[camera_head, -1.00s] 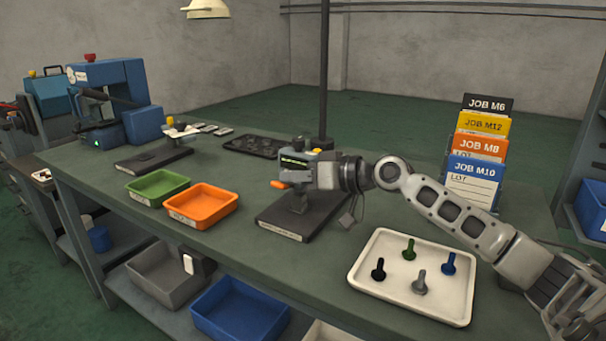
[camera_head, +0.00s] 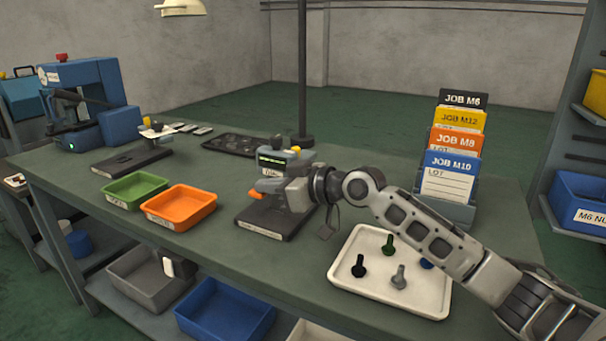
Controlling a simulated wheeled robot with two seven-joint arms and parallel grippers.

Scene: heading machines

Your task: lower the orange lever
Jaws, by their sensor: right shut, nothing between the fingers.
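The orange lever (camera_head: 256,195) sticks out to the left, low on the front of a small grey device (camera_head: 272,162) with a lit green display and a yellow knob. The device stands on a dark base plate (camera_head: 272,222) with a white label strip. My right gripper (camera_head: 280,189) comes in from the right and is shut and empty, right against the lever's side of the device. It hides the lever's right part and some of the device's lower body, so contact cannot be told for sure.
Green (camera_head: 136,188) and orange trays (camera_head: 180,222) sit left of the device. A white tray (camera_head: 345,285) with several bolts lies under my right forearm. A job-card rack (camera_head: 455,212) stands behind the arm. A blue press (camera_head: 95,85) is at the far left.

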